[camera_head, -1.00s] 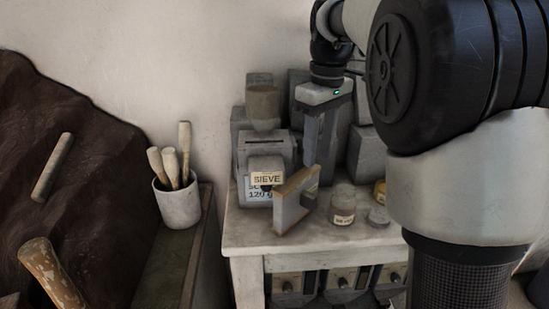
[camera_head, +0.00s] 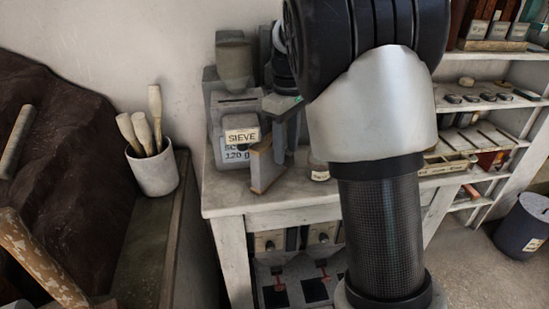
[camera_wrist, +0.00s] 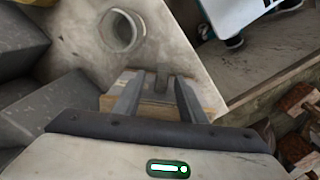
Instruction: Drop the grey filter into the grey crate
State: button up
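The likely grey filter is a flat panel with a grey face and tan edges (camera_head: 265,166); it leans on the white table beside the box marked SIEVE. The wrist view shows its tan edge (camera_wrist: 207,92) crossing behind my fingers. My gripper (camera_wrist: 156,90) points down at it with its fingers apart, one on each side of a small grey part. I see no clear grip on it. I cannot pick out the grey crate for certain; a dark grey round bin (camera_head: 524,226) stands on the floor at right.
The SIEVE box (camera_head: 238,142) stands behind the panel. A jar (camera_head: 319,170) is close on its right; its round opening (camera_wrist: 121,31) shows in the wrist view. A pot of brushes (camera_head: 153,173) stands at left.

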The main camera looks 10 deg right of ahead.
aim_at(286, 162)
notch_tip(286, 162, down, 5)
jog(key=shift+s+f+b, duration=0.1)
jog(key=shift+s+b, duration=0.05)
jog(key=shift+b, duration=0.15)
grip_shut()
